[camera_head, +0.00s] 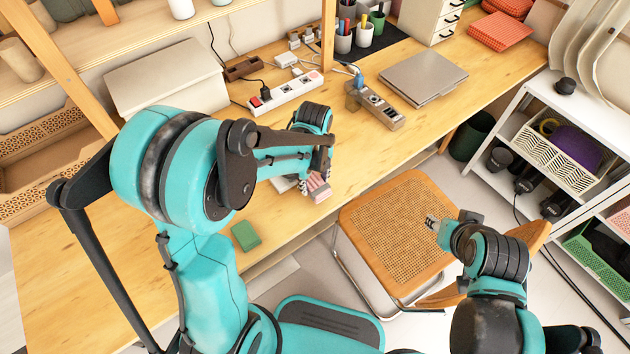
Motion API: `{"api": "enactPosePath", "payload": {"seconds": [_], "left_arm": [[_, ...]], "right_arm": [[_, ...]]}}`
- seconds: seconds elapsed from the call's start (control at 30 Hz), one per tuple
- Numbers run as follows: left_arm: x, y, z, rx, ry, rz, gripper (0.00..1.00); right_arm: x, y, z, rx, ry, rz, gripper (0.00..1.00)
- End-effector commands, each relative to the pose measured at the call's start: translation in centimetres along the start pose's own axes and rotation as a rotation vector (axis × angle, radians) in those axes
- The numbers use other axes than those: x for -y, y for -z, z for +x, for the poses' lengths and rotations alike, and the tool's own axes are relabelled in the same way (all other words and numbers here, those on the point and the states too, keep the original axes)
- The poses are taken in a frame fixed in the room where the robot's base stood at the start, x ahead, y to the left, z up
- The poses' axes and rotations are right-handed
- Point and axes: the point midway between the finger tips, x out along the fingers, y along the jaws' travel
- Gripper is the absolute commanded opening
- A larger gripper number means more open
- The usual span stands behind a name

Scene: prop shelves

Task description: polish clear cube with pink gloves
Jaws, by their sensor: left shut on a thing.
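My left gripper (305,184) reaches over the front edge of the wooden table and is shut on a small pink, striped item that looks like the pink gloves (319,188). A pale flat thing (283,184) lies just left of it, mostly hidden by my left arm; I cannot tell what it is. I do not clearly see a clear cube. My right gripper (432,222) is above the cane-seated chair, away from the table; its fingers are too small to tell open or shut.
A green block (245,236) lies on the wooden table (215,275). A power strip (286,92), a grey metal tool (376,105) and a closed laptop (424,77) lie further back. The chair (393,236) stands against the front. White shelves (548,185) are at right.

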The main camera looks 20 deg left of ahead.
Motion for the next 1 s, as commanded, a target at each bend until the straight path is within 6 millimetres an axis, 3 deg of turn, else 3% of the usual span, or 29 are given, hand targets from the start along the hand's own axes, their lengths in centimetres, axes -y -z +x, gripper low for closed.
{"api": "enactPosePath", "payload": {"seconds": [1.0], "left_arm": [[1.2, -0.3, 0.0, 0.000, 0.000, 0.001, 0.28]], "right_arm": [[0.0, -0.1, 0.2, 0.000, 0.000, 0.000, 0.40]]}}
